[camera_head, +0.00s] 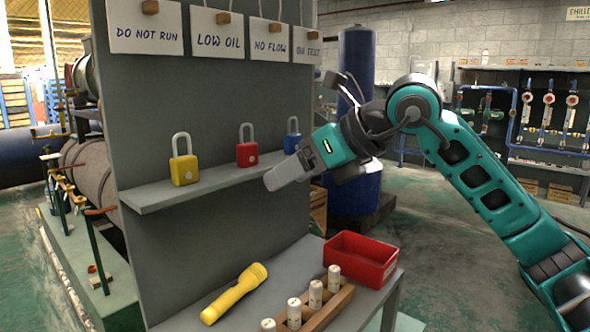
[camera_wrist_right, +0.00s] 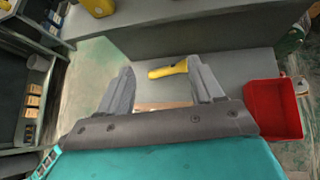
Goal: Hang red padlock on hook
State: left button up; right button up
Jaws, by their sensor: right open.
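The red padlock (camera_head: 247,146) stands upright on the grey shelf (camera_head: 160,196), between a yellow padlock (camera_head: 184,160) and a blue padlock (camera_head: 291,135). Wooden hook pegs (camera_head: 223,18) show along the top of the grey board, with paper signs hanging below them. My right gripper (camera_head: 272,181) is in front of the shelf, to the right of and below the red padlock, apart from it. In the right wrist view its two fingers (camera_wrist_right: 163,85) are spread with nothing between them. My left gripper is not in view.
Below the shelf, a bench holds a yellow flashlight (camera_head: 234,293), a red bin (camera_head: 361,259) and a wooden rack (camera_head: 325,310) with several white cylinders. A dark blue tank (camera_head: 357,110) stands behind my right arm. The air in front of the board's left part is clear.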

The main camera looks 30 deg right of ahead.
jog(key=d+r+t+h, duration=0.1)
jog(key=d+r+h, duration=0.1)
jog(key=d, duration=0.1)
jog(key=p, duration=0.6)
send_near(251, 149)
jog(key=shift+m, duration=0.3)
jog(key=x, duration=0.8)
jog(key=shift+s+f, duration=0.1)
jog(key=shift+w+a+f, duration=0.15)
jog(key=shift+w+f, duration=0.05)
jog(key=shift+w, duration=0.35)
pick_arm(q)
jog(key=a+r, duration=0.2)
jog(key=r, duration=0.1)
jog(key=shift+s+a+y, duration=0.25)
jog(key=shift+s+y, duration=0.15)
